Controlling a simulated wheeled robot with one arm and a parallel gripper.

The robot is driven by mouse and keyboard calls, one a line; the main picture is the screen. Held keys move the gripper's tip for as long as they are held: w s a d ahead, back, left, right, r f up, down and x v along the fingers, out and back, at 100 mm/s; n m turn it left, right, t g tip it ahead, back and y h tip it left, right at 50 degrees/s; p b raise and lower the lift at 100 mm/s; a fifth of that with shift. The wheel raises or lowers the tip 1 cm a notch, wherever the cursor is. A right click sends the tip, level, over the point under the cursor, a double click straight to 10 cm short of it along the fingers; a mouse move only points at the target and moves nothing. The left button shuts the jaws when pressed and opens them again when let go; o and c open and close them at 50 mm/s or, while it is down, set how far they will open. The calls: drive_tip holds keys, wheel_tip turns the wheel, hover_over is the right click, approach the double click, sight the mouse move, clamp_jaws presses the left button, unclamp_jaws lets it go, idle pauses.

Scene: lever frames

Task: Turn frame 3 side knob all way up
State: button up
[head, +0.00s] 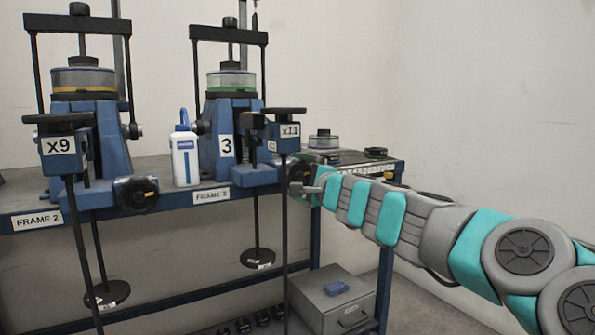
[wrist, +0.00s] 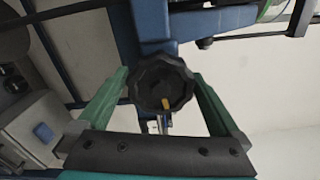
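Frame 3 (head: 227,146) is a blue lever frame with a white "3" plate in the middle of the head view. Its black side knob (head: 299,171) shows at the bench's front edge, partly covered by the end of my arm. In the wrist view the lobed black knob (wrist: 161,80) faces the camera, with an orange mark at its lower edge. My gripper (wrist: 160,77) has its two green fingers wide apart, one on each side of the knob. The fingertips lie close to the knob's rim; I cannot tell whether they touch it.
Frame 2 (head: 85,140) stands at the left with its own black knob (head: 136,194). A white bottle (head: 186,158) stands between the frames. Hanging rods with weights (head: 258,258) drop below the bench. A grey box (head: 332,300) with a blue item sits underneath. The right wall is bare.

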drive_tip(key=shift+v, duration=3.1)
drive_tip(key=shift+d, duration=0.1)
